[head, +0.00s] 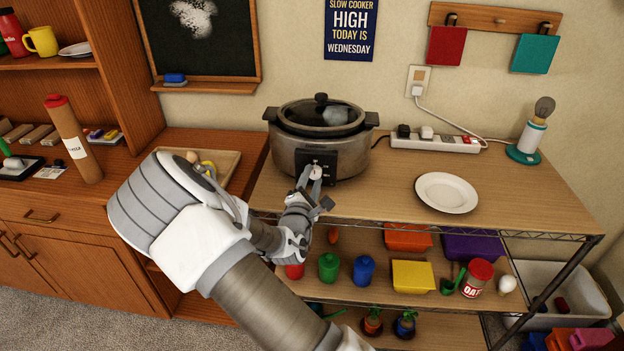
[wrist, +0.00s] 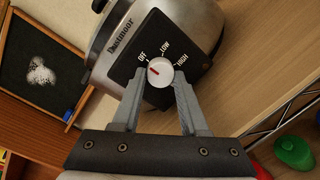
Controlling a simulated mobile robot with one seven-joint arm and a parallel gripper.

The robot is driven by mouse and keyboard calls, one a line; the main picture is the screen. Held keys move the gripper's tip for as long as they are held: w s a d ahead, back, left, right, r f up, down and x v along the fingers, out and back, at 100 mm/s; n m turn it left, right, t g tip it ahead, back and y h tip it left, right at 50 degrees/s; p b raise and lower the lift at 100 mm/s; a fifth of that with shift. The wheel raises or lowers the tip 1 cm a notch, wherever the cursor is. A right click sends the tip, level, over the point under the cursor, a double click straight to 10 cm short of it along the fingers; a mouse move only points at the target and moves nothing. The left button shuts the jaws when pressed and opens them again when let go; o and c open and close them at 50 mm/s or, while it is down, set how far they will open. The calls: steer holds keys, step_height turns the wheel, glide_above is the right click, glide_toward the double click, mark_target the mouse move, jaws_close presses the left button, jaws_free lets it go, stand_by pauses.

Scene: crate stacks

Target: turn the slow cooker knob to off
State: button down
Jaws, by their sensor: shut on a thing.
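The slow cooker (head: 320,140) is a grey pot with a dark lid and a black front panel, standing on the wooden shelf top. Its white knob (wrist: 161,75) shows in the wrist view, with the labels OFF, LOW and HIGH around it. The red mark on the knob points left and slightly up in that view, to the OFF side and away from LOW and HIGH. My gripper (head: 312,174) is at the panel, its two fingers on either side of the knob, shut on it. The fingertips (wrist: 159,82) hide parts of the knob's sides.
A white plate (head: 447,193) lies to the right of the cooker. A power strip (head: 434,142) and a lamp (head: 529,147) stand behind it. A tray (head: 213,166) sits on the cabinet to the left. A wall sign (head: 351,27) reads slow cooker high today is Wednesday.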

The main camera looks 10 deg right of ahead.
steer(key=shift+c, duration=2.2)
jaws_free()
steer(key=shift+w+r, duration=0.1)
steer(key=v, duration=1.7)
steer(key=shift+s, duration=0.2)
